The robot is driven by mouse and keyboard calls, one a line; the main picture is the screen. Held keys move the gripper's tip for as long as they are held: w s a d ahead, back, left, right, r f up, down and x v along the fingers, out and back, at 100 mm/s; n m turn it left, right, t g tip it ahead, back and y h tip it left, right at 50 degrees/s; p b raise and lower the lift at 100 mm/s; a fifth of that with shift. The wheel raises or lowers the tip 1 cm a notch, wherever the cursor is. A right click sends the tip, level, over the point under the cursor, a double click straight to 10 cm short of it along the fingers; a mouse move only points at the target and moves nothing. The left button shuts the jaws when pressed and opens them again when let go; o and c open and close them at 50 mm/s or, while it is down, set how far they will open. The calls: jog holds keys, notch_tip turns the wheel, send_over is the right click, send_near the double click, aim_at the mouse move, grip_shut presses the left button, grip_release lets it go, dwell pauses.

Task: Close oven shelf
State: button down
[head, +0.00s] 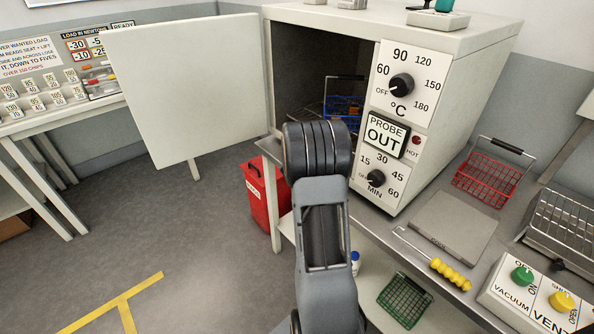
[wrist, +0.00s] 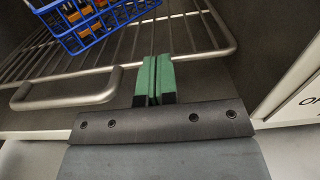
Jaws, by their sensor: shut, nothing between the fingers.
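The oven (head: 420,30) is a large cream box with its door (head: 190,85) swung wide open to the left. Its wire shelf (wrist: 70,100) shows in the wrist view, with a front loop handle toward me. A blue wire basket (wrist: 95,22) with orange and dark items stands on the shelf; it also shows in the head view (head: 343,108). My gripper (wrist: 155,78) has green fingertips, shut and empty, over the shelf's front right part beside the loop handle. Whether the fingertips touch the shelf is unclear. In the head view my arm hides the gripper and much of the shelf.
A red bin (head: 262,200) stands under the bench at the oven's left. A red basket (head: 487,178), a grey plate (head: 440,226) and a yellow-handled hook tool (head: 450,273) lie on the bench at right.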

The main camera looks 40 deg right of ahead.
jog(key=a, duration=1.4)
jog(key=s+a+f+m+g+y+p, duration=0.2)
jog(key=s+a+f+m+g+y, duration=0.25)
jog(key=s+a+m+y, duration=0.65)
jog(key=a+r+m+t+y+p, duration=0.6)
jog(key=a+r+m+t+y, duration=0.1)
jog(key=a+r, duration=0.7)
jog(key=shift+s+a+r+t, duration=0.2)
jog(key=shift+a+t, duration=0.15)
jog(key=shift+a, duration=0.7)
